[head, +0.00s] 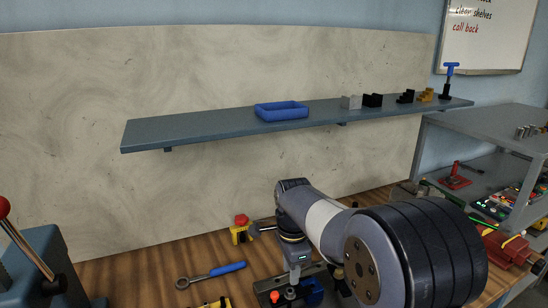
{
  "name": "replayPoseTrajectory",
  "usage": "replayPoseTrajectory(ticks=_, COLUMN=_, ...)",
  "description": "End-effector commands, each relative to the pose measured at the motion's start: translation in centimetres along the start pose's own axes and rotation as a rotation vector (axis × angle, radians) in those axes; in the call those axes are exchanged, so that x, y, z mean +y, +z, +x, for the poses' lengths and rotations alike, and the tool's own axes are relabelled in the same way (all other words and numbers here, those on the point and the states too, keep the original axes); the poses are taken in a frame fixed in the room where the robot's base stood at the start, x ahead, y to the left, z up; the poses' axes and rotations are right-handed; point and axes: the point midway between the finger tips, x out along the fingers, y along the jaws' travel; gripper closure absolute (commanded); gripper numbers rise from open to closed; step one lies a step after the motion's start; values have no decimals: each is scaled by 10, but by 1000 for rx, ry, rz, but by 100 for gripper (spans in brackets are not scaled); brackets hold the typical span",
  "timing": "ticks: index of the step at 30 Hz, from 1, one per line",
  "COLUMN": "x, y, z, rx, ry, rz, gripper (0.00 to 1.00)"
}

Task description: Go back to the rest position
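My arm reaches in from the lower right over the wooden bench. My gripper (294,277) is at the bench, pointing down, small and partly merged with the items around it. I cannot tell whether its fingers are open or shut, or whether they hold anything. A dark fixture (268,287) with a red knob and a blue part (312,292) are right by the gripper. The rest position itself is not marked in view.
A grey shelf (215,127) holds a blue tray (281,111) and several small blocks. A yellow clamp with a red knob (240,230) and a blue-handled wrench (212,274) lie left of my arm. A lever machine (35,268) is far left; a loaded cart (490,130) is right.

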Motion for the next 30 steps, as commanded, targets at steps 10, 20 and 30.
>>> replayPoseTrajectory(ticks=10, x=1, y=0, z=59, rx=-1, ry=5, rz=0, gripper=70)
replayPoseTrajectory(ticks=20, x=0, y=0, z=65, rx=0, ry=0, rz=-33, gripper=70)
replayPoseTrajectory(ticks=30, x=0, y=0, z=63, rx=0, ry=0, rz=-12, gripper=70)
